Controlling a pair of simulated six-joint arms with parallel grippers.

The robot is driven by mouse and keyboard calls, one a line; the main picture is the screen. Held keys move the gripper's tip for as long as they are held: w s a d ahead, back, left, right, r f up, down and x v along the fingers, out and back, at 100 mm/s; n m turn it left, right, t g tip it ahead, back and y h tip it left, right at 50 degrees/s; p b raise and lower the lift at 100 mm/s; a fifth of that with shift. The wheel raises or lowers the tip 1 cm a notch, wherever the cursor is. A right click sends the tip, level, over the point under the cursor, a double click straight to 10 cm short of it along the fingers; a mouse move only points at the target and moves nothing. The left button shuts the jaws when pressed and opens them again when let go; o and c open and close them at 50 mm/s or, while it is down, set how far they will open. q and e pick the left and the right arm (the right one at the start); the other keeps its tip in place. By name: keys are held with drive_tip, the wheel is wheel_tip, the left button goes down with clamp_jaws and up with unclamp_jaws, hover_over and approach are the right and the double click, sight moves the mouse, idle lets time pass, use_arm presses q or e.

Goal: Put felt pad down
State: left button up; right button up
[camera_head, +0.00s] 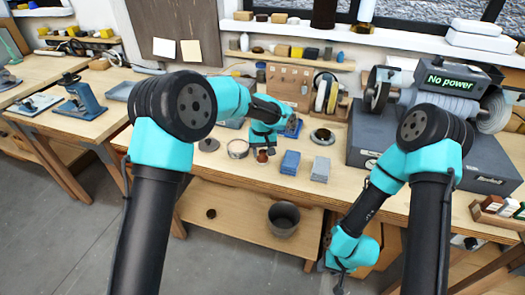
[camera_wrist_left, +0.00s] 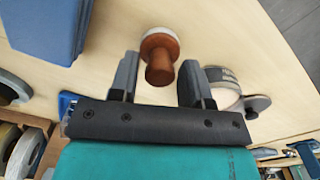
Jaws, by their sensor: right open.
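The felt pad appears to be the round piece with a brown wooden knob and a pale rim (camera_wrist_left: 160,45) in the left wrist view. It stands on the light wooden bench (camera_head: 225,170), and its brown knob shows in the head view (camera_head: 262,157). My left gripper (camera_wrist_left: 159,62) is open, with its fingers on either side of the knob and a visible gap to each. In the head view my left gripper (camera_head: 265,147) is just above the pad. My right gripper (camera_head: 340,282) hangs low in front of the bench, open and apart from the pad.
A blue stack (camera_head: 290,162) and a grey stack (camera_head: 320,168) stand right of the pad. A round tin (camera_head: 238,149) is to its left. A grinder marked "No power" (camera_head: 450,80) stands at the right. A dark bin (camera_head: 284,218) is below the bench top.

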sight(262, 151)
use_arm(q)
drive_tip(key=shift+o, duration=0.7)
drive_tip(key=shift+r, duration=0.15)
wheel_tip(262, 151, up, 12)
idle(0.5)
